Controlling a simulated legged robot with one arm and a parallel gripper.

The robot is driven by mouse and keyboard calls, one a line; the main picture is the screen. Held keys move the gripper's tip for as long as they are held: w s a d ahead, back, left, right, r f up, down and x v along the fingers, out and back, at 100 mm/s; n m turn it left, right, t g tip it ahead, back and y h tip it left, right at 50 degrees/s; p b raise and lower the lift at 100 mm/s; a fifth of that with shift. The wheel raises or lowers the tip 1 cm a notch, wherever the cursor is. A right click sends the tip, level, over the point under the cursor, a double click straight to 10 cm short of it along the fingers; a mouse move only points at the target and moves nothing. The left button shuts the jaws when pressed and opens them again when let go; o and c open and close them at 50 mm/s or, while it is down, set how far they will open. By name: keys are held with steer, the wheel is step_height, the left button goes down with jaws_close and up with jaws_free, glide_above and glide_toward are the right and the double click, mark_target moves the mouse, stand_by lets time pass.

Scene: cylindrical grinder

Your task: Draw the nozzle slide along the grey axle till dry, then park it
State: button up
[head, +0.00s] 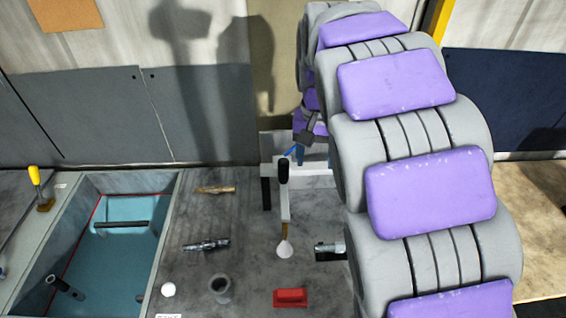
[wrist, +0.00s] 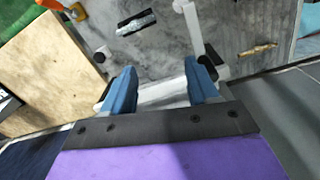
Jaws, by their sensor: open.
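A white upright arm with a black handle (head: 283,172) and a brass-coloured tip stands left of my arm; it looks like the nozzle slide. Below its tip is a small white cone (head: 284,249). In the wrist view its white arm (wrist: 193,28) is beyond the fingers. My gripper (wrist: 161,90) is open and empty, with a white rail (wrist: 162,93) showing between its blue fingers. In the head view my arm mostly hides the gripper. A ribbed metal part (head: 330,250) is half hidden by my arm; I cannot tell which part is the grey axle.
A blue-lined basin (head: 125,262) with dark bars lies at left. On the grey bench are a brass tool (head: 215,189), a metal fitting (head: 205,245), a grey cup (head: 220,289), a white ball (head: 168,290) and a red block (head: 290,298). A panelled wall (head: 200,115) stands behind.

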step_height(320, 180, up, 2)
steer(key=p, duration=0.3)
glide_above(283, 172)
steer(key=w, duration=0.1)
steer(key=shift+n, duration=0.3)
steer(key=f, duration=1.7)
steer(key=shift+w+f, duration=0.2)
steer(key=shift+w, duration=0.05)
jaws_close()
